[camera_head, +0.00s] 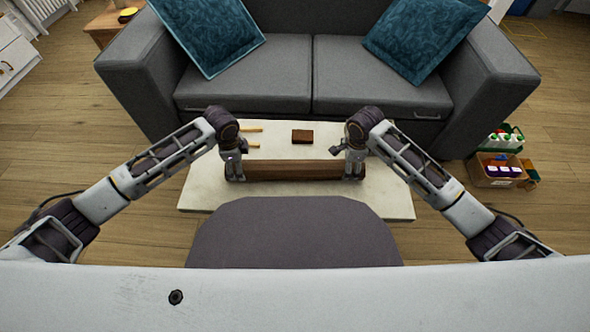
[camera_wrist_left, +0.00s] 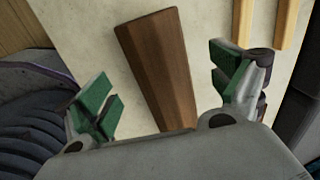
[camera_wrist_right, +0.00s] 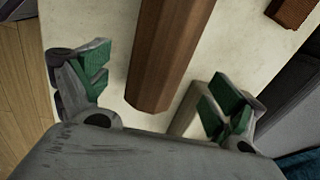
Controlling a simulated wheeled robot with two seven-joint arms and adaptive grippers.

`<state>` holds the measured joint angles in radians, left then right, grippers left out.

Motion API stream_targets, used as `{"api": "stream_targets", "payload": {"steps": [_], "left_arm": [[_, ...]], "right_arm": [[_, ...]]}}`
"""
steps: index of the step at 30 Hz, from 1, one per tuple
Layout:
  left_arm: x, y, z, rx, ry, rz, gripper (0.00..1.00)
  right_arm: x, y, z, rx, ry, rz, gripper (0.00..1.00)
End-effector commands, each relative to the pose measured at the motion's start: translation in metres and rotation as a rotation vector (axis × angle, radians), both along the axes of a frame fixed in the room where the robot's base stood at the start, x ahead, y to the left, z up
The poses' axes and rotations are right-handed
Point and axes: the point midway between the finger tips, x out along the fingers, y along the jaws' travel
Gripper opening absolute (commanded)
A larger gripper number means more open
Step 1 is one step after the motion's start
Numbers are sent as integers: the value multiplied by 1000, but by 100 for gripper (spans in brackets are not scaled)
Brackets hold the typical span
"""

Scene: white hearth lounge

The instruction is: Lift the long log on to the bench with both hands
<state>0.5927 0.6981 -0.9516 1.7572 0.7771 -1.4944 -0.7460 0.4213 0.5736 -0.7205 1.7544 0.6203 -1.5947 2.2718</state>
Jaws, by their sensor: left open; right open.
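The long log (camera_head: 292,170) is a dark brown, faceted bar lying crosswise along the front of the pale bench (camera_head: 268,131). Its ends are partly hidden by my grippers in the head view. My left gripper (camera_head: 236,176) is over its left part. In the left wrist view the log (camera_wrist_left: 160,65) runs between the green-padded fingers, with gaps at both sides. My right gripper (camera_head: 352,176) is over its right part. In the right wrist view the log (camera_wrist_right: 165,60) ends between the open fingers, apart from both pads.
A small brown block (camera_head: 302,136) and thin yellow sticks (camera_head: 251,129) lie on the bench. A pale slab (camera_head: 390,205) extends in front. A grey sofa (camera_head: 260,75) stands close behind. A box of bottles (camera_head: 497,170) sits on the floor at the right.

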Motion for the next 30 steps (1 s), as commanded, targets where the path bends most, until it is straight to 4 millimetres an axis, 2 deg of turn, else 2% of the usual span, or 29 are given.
{"api": "stream_targets", "payload": {"steps": [6,12,18,26,27,30], "left_arm": [[3,0,-27,1,2,-1,93],[5,0,-44,0,1,0,93],[7,0,-52,0,0,0,93],[7,0,-52,0,0,-1,93],[7,0,-52,0,0,-1,92],[7,0,-52,0,0,-1,79]], "right_arm": [[3,-1,-26,-1,1,-1,94],[6,0,-44,0,0,0,94],[7,0,-51,0,-1,0,94],[7,0,-52,0,-1,0,94],[7,0,-52,0,-1,0,92],[7,0,-52,0,-1,0,80]]}}
